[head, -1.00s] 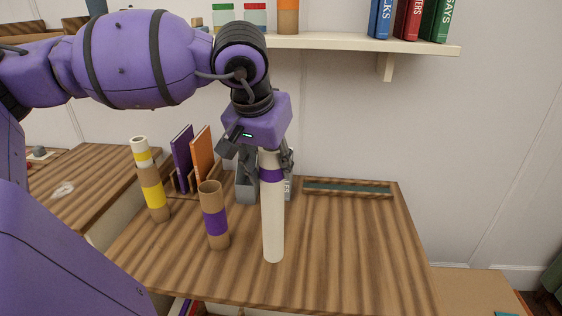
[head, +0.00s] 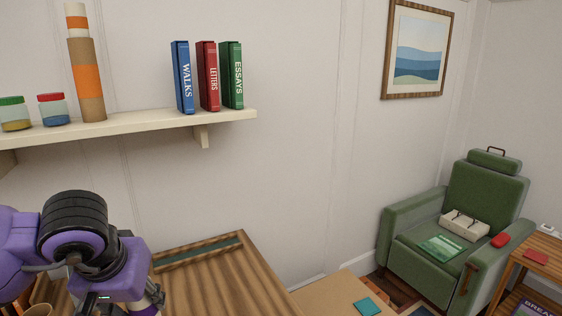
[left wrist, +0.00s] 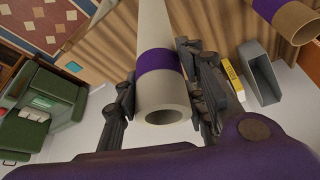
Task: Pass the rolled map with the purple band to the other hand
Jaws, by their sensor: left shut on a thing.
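The rolled map (left wrist: 155,25) is a cream tube with a purple band. In the left wrist view it lies between the fingers of my left gripper (left wrist: 157,72), which is shut on it near its open end. In the head view my left gripper (head: 142,300) is at the bottom left edge, and most of the map is cut off below the picture. My right gripper is in neither view now.
The striped wooden table (head: 215,280) has clear room at its right. A shelf (head: 150,122) with books and jars is above. A green armchair (head: 430,225) stands at the right. A brown tube (left wrist: 295,22) and a grey holder (left wrist: 262,75) are near the map.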

